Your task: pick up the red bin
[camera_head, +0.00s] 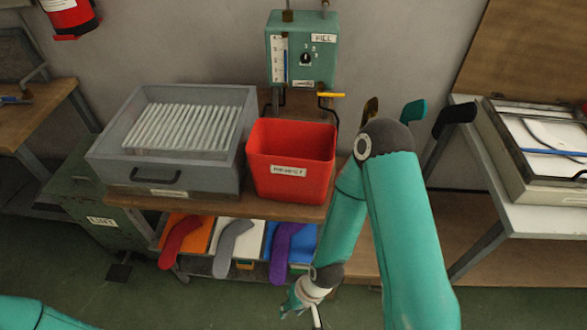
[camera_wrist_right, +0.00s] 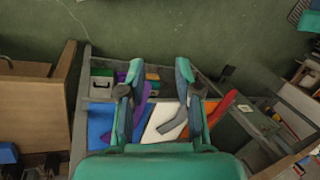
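The red bin (camera_head: 290,182) stands upright on the wooden bench, right of the grey tray, with a white label on its front. I cannot make out its contents. My right gripper (camera_head: 303,296) hangs low in front of the bench, below the bin and apart from it. In the right wrist view my right gripper (camera_wrist_right: 158,95) has its two fingers spread with nothing between them. The bin cannot be made out in that view. Of my left arm only a teal part shows at the bottom left of the head view; its gripper is out of frame.
A grey tray (camera_head: 104,158) with white rods stands left of the bin. A teal control box (camera_head: 302,75) is behind it. Red, grey (camera_head: 234,243) and purple socks hang from the lower shelf. A yellow-tipped lever (camera_head: 331,95) juts out behind the bin. A white-topped table (camera_head: 540,213) stands right.

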